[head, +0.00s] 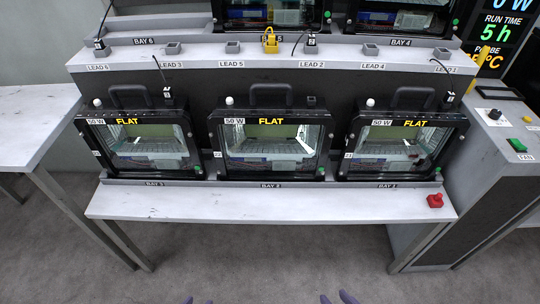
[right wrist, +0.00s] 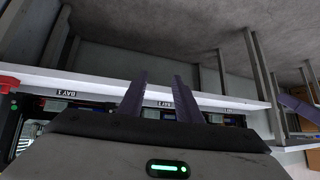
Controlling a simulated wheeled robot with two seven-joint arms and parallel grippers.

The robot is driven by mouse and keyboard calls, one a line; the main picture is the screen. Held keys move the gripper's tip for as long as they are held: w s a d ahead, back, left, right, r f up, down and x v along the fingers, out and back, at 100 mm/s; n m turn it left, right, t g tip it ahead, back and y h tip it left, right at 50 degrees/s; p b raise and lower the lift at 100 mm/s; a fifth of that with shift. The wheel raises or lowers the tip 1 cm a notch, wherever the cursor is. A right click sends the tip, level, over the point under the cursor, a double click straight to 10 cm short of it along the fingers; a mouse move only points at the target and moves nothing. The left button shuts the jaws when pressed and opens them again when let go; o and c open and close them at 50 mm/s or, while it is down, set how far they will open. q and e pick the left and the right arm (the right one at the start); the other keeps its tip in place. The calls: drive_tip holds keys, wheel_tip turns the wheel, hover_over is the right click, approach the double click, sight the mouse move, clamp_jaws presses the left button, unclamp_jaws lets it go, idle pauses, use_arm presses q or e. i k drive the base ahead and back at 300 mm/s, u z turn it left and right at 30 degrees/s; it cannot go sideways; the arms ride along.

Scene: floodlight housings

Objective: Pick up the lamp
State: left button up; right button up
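Three black floodlight housings with top handles, glass fronts and yellow FLAT labels stand in the lower row: a left lamp (head: 148,143) at BAY 3, a middle lamp (head: 270,143) at BAY 2 and a right lamp (head: 400,144) at BAY 1. All are upright. My right gripper (head: 336,298) shows only its purple fingertips at the bottom edge, apart and empty; it also shows open in the right wrist view (right wrist: 160,75). My left gripper (head: 198,301) barely shows its two fingertips at the bottom edge, apart. Both are well short of the lamps.
A white shelf edge (head: 270,206) runs before the lamps, with a red block (head: 435,201) at its right end. More housings (head: 272,15) stand on the upper tier. A yellow clip (head: 270,42) sits on the ledge. A side table (head: 35,125) stands left, a control panel (head: 508,125) right.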

sight(254, 138)
drive_tip(key=k, duration=0.3)
drive_tip(key=z, duration=1.5)
drive_tip(key=i, duration=1.3)
drive_tip(key=u, duration=1.5)
